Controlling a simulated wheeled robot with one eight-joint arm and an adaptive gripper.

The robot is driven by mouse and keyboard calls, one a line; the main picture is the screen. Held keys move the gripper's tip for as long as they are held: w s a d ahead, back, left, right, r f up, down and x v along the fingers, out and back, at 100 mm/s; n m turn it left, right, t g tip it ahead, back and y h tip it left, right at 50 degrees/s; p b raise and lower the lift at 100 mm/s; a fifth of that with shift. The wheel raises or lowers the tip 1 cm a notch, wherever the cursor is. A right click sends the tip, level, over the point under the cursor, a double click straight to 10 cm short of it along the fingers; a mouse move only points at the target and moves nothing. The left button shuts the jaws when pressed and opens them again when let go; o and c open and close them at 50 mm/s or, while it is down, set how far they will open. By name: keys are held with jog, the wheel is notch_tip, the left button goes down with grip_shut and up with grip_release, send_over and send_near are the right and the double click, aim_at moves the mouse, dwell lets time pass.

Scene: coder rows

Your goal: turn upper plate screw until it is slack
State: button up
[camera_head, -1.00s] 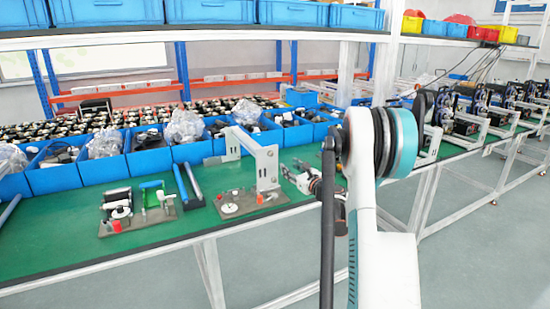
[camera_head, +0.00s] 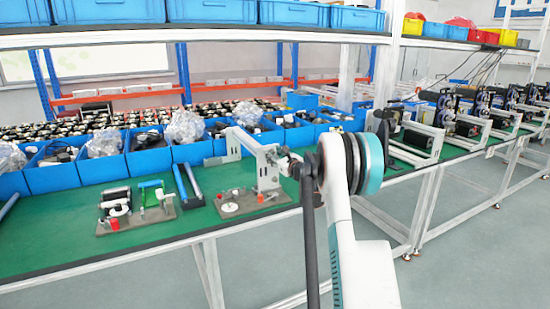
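The upper plate screw is too small or hidden to make out. A red piece and a white disc lie on the base plate below.
Another small assembly (camera_head: 118,210) with black, green and red parts sits to the left. Blue rods (camera_head: 185,182) lie between the two. Blue bins (camera_head: 100,166) with bagged parts line the back. The green bench front left is clear.

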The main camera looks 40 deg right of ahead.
grip_shut()
jog(key=shift+n, duration=0.3)
jog(key=n+p, duration=0.1)
jog(key=n, duration=0.3)
jog(key=n+p, duration=0.1)
jog(key=n, duration=0.9)
jog(key=shift+p, duration=0.4)
jog(key=shift+n, duration=2.5)
